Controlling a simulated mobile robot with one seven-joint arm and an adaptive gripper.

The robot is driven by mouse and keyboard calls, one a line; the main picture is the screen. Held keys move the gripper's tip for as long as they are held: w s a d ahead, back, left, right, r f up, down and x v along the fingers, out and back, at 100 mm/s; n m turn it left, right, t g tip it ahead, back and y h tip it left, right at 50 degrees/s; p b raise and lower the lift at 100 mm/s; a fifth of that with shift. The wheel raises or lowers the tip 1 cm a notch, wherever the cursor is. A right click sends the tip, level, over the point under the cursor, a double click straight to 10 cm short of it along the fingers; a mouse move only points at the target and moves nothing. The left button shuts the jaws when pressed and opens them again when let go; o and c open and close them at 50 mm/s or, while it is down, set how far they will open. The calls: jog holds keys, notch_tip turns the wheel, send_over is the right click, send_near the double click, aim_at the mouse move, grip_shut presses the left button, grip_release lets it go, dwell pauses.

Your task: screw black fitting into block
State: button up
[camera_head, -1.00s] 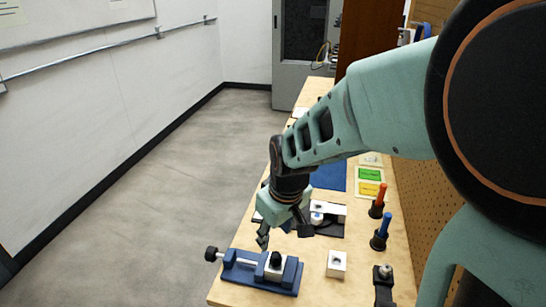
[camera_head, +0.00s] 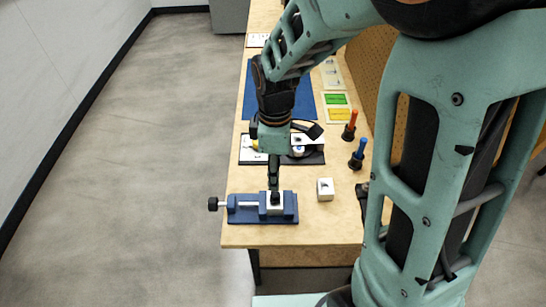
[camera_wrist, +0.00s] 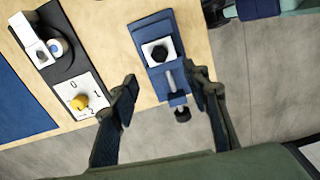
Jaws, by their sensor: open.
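A white block (camera_wrist: 150,47) is clamped in a blue vise (camera_wrist: 141,33), and a black fitting (camera_wrist: 159,53) shows at its top centre in the wrist view. The vise (camera_head: 245,208) and its block (camera_head: 275,210) also show near the bench's front edge in the head view. My gripper (camera_head: 274,185) points down over the block there and largely hides the fitting. In the wrist view my gripper (camera_wrist: 162,76) is open and empty, its two fingers on either side of the vise's screw side. The fitting appears beyond the fingertips, apart from them. How deep the fitting sits cannot be told.
A loose white block (camera_head: 325,189) stands right of the vise. A dark panel with a yellow knob (camera_wrist: 79,102) lies behind the vise. Red (camera_head: 350,125) and blue (camera_head: 359,153) handled tools stand at right. A blue mat (camera_head: 307,105) lies farther back.

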aim_at(275, 194)
notch_tip(275, 194, down, 11)
jog(key=shift+r, duration=0.15)
dwell(0.4)
grip_shut()
jog(key=m+b, duration=0.1)
jog(key=m, duration=0.3)
dwell(0.3)
jog(key=m, duration=0.4)
dwell(0.5)
